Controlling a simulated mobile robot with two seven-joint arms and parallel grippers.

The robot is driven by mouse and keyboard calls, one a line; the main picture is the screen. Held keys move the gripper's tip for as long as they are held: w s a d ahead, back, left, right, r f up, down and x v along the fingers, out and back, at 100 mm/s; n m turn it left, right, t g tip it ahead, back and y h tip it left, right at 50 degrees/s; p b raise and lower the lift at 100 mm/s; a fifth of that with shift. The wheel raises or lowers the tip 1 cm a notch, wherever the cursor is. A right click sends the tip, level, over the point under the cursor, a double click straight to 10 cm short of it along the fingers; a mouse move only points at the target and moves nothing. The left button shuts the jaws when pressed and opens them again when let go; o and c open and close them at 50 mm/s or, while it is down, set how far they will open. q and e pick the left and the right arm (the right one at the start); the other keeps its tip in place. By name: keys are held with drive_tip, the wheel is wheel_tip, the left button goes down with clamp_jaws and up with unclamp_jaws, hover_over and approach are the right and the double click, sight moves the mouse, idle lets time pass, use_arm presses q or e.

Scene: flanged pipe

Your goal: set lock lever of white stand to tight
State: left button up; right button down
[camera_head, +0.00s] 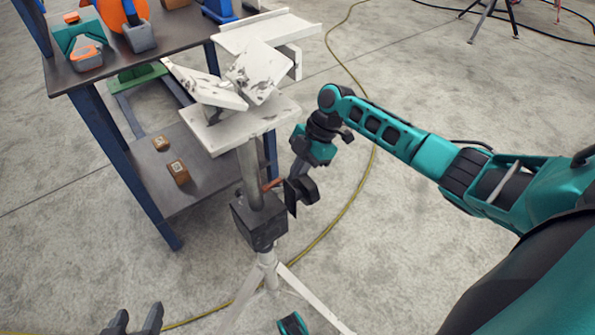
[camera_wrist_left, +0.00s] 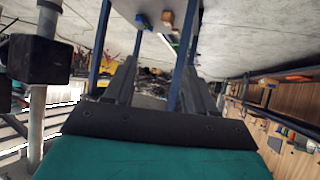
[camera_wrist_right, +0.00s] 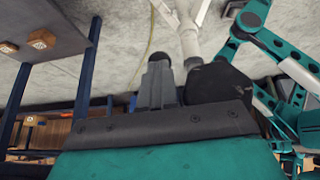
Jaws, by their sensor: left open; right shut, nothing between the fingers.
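The white stand (camera_head: 236,130) rises in the middle of the head view, with white plates on top, a grey post and spread white legs. A black clamp block (camera_head: 259,224) sits around the post; it also shows at the left of the left wrist view (camera_wrist_left: 38,60). The lock lever (camera_head: 273,184), a short reddish-brown bar, juts from the post just above the block. My right gripper (camera_head: 299,196) is shut and empty, close beside the lever's right end; I cannot tell whether they touch. My left gripper (camera_head: 136,322) is open and empty at the bottom edge, left of the stand.
A dark table with blue legs (camera_head: 177,42) stands behind and left of the stand, holding tools. Its lower shelf (camera_head: 207,172) carries small brown boxes. A yellow cable (camera_head: 352,190) lies on the concrete floor right of the stand. Floor at the lower left is mostly clear.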

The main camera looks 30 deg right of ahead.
use_arm(q)
drive_tip(key=p, duration=0.1)
drive_tip(key=a+r+p, duration=0.1)
drive_tip(key=p, duration=0.1)
drive_tip(key=shift+s+r, duration=0.2)
drive_tip(key=shift+r, duration=0.05)
use_arm(e)
drive_tip(key=v, duration=1.3)
use_arm(q)
drive_tip(key=shift+s, duration=0.1)
use_arm(e)
drive_tip(key=shift+s+f, duration=0.1)
drive_tip(key=shift+s, duration=0.05)
